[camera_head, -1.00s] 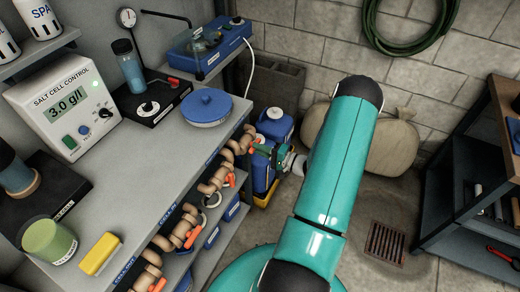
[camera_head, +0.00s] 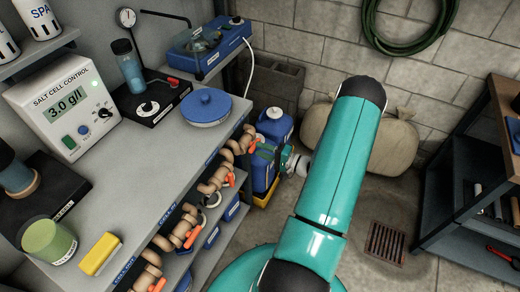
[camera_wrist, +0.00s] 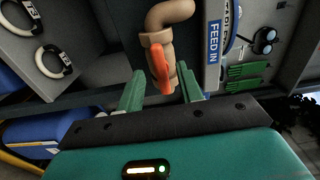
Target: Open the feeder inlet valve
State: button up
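The feeder inlet valve has an orange lever (camera_wrist: 161,68) on a tan pipe (camera_wrist: 157,38), beside a "FEED IN" label (camera_wrist: 214,42) in the wrist view. There the lever runs roughly along the pipe's lower stretch. My gripper (camera_wrist: 160,71) is open, its two green fingers apart on either side of the lever and pipe. I see gaps and no clear contact. In the head view the lever (camera_head: 253,145) shows at the far end of the bench's pipe row, with my gripper (camera_head: 276,155) just right of it, partly hidden by my arm.
Other orange-levered valves (camera_head: 191,238) line the bench's front edge. A blue container (camera_head: 274,126) stands behind my gripper. A dark shelf rack (camera_head: 455,190) is at the right, and a floor drain (camera_head: 386,243) lies in open floor.

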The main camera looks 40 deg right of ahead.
jog(key=v, duration=1.2)
jog(key=shift+s, duration=0.2)
jog(key=shift+r, duration=0.1)
jog(key=w+a+r+n+g+y, duration=0.2)
jog(key=w+a+r+n+g, duration=0.3)
jog(key=a+r, duration=0.4)
jog(key=w+a+r+n+g+y, duration=0.2)
jog(key=a+r+n+g, duration=0.1)
jog(key=a+r+g, duration=0.6)
jog(key=s+a+r+n+t+h, duration=0.1)
jog(key=s+a+r+n+h, duration=0.2)
jog(key=a+r, duration=0.5)
jog(key=s+a+r+n+t+h, duration=0.1)
jog(key=s+a+r+n+h, duration=0.1)
jog(key=s+a+r+h, duration=0.3)
jog(key=a+r+h, duration=0.2)
jog(key=a, duration=0.2)
jog(key=shift+s+a+r+n+t, duration=0.15)
jog(key=shift+a+r+n+t, duration=0.15)
jog(key=shift+a+r+n, duration=0.1)
